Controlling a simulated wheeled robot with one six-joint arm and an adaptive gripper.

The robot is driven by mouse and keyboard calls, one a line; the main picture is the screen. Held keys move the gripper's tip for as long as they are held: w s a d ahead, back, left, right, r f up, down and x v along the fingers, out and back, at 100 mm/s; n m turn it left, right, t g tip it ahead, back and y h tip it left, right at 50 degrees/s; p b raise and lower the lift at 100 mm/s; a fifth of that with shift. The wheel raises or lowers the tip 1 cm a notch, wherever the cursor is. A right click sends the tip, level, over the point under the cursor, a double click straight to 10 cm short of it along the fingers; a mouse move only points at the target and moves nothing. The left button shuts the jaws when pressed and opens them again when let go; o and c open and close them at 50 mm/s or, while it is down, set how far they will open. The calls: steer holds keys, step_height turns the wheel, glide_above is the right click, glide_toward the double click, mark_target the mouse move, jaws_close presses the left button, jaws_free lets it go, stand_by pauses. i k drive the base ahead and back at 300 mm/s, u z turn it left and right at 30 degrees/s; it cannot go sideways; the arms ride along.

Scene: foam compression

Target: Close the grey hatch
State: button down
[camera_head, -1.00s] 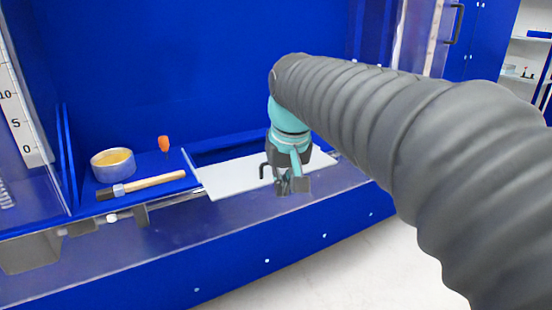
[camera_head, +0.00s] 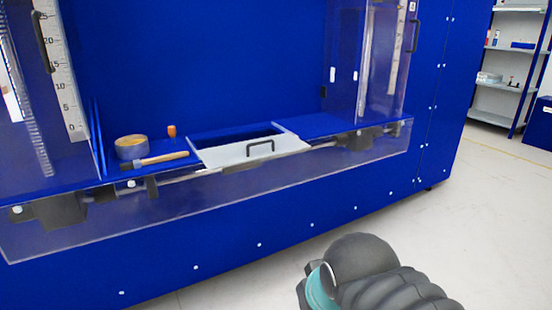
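The grey hatch (camera_head: 228,154) is a light flat panel with a dark handle (camera_head: 260,148), set in the blue work surface towards its front edge. A dark blue opening (camera_head: 235,136) shows behind the panel, so the hatch does not cover the whole recess. My arm is at the bottom right, well in front of the bench and apart from the hatch. Its teal wrist part shows at the lower edge, but the gripper fingers cannot be made out.
Left of the hatch, a brush or hammer with a wooden handle (camera_head: 166,157), a round tin (camera_head: 131,147) and a small orange-brown item (camera_head: 172,131) lie on the blue surface. Clear side panels (camera_head: 345,75) flank the bay. The floor (camera_head: 400,215) in front is free.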

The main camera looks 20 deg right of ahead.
mark_target(225, 156)
steer(key=z, duration=0.1)
steer(key=k, duration=0.45)
steer(key=u, duration=0.95)
steer(key=i, duration=1.3)
steer(key=z, duration=0.55)
